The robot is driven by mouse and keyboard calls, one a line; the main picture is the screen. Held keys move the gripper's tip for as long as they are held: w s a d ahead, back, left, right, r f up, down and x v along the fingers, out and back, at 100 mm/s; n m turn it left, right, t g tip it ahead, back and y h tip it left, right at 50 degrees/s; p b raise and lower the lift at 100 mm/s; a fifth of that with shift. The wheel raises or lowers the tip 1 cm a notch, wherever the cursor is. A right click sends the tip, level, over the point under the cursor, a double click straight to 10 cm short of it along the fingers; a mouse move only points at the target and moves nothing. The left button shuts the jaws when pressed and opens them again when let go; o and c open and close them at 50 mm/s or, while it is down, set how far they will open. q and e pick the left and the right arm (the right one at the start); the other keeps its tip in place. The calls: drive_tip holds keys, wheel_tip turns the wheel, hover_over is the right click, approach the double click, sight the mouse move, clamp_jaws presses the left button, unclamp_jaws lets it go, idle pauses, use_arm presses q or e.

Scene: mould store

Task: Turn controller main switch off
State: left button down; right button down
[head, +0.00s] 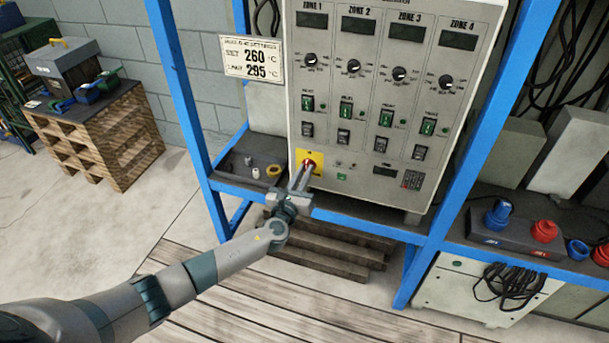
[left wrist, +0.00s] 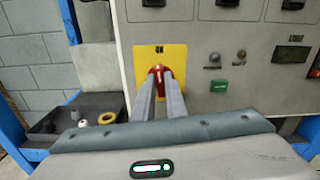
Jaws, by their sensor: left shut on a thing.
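The controller (head: 352,108) is a light grey cabinet standing in a blue frame, with four zone columns of displays, knobs and switches. Its main switch (left wrist: 159,74) is a red handle on a yellow plate (left wrist: 176,54) at the lower left of the panel. My left gripper (head: 307,166) reaches the switch from below and is shut on the red handle. In the left wrist view both fingers close around the handle, and part of it is hidden between the fingertips. "ON" is seen at the top of the plate. My right gripper is not in view.
A black tray (left wrist: 66,139) with small parts sits left of the controller. A settings sign (head: 251,58) hangs above it. Blue frame posts (head: 190,100) stand either side. Blue and red connectors (head: 544,231) lie at right. A wooden pallet stack (head: 130,140) stands at left.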

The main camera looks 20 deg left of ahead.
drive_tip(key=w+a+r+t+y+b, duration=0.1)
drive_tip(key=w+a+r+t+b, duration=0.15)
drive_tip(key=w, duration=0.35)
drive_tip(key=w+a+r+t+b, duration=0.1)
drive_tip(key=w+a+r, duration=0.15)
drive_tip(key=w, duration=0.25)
use_arm(q)
drive_tip(key=n+b, duration=0.1)
drive_tip(key=n, duration=0.4)
drive_tip(key=n+b, duration=0.1)
drive_tip(key=n, duration=0.5)
drive_tip(key=n+b, duration=0.1)
drive_tip(key=n, duration=0.4)
drive_tip(key=shift+a+f+n, duration=0.25)
drive_tip(key=shift+n, duration=0.05)
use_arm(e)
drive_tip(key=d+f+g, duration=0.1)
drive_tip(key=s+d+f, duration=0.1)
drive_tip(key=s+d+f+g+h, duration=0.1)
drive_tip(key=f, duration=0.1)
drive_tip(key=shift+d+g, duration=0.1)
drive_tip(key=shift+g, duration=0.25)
use_arm(q)
drive_tip(key=c, duration=1.8)
unclamp_jaws()
drive_tip(key=shift+s, duration=0.1)
